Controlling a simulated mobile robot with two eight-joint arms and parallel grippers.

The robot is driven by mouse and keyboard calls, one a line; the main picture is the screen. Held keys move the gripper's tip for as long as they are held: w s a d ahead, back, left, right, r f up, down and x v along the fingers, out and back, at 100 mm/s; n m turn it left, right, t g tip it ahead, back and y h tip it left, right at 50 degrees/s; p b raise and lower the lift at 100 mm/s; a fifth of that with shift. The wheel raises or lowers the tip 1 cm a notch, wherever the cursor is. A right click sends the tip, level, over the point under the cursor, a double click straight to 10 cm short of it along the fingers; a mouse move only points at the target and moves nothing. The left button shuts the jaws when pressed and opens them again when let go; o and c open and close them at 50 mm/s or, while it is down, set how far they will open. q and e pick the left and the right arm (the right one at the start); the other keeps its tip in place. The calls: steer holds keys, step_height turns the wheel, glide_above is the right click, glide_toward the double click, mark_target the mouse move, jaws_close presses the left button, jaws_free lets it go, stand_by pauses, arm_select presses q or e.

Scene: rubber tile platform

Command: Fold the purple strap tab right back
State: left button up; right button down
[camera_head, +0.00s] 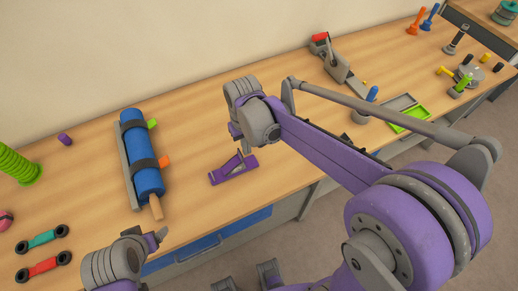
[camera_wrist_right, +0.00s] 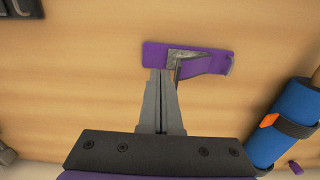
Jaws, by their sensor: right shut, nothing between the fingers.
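The purple strap tab (camera_head: 233,170) lies on the wooden table, in front of the wall and right of a blue roller. In the right wrist view its flat purple plate (camera_wrist_right: 190,53) has a grey patch near the middle and an angled purple flap (camera_wrist_right: 205,66) on the right. My right gripper (camera_head: 241,147) is shut and empty, right above the tab. In the wrist view its closed fingertips (camera_wrist_right: 161,73) overlap the plate's lower edge beside the flap; contact cannot be told. My left gripper (camera_head: 158,237) is at the table's front edge, and its jaw state is unclear.
The blue roller (camera_head: 146,165) with dark straps and green and orange tabs lies left of the strap tab. A small purple cylinder (camera_head: 64,139) is farther left. A grey-and-red tool (camera_head: 335,60) and a green tray (camera_head: 410,121) are to the right. Bare table lies behind the tab.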

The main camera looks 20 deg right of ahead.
arm_select(q)
steer(key=r+p, duration=0.1)
steer(key=w+r, duration=0.1)
steer(key=r+p, duration=0.1)
steer(key=r, duration=0.1)
steer(key=shift+w+p, duration=0.25)
steer(key=shift+p, duration=0.1)
arm_select(e)
steer(key=r, duration=0.5)
steer(key=shift+w+d+r, duration=0.1)
steer(key=shift+d+r, duration=0.1)
steer(key=shift+d, duration=0.15)
arm_select(q)
steer(key=shift+s, duration=0.1)
arm_select(e)
steer(key=s+d+t, duration=0.1)
steer(key=s+t, duration=0.1)
steer(key=s, duration=0.5)
steer(key=s+d+f+t, duration=0.1)
steer(key=s+d+t, duration=0.1)
steer(key=s, duration=0.5)
steer(key=shift+d+m+t, duration=0.15)
steer(key=shift+m+t, duration=0.25)
steer(key=shift+t, duration=0.4)
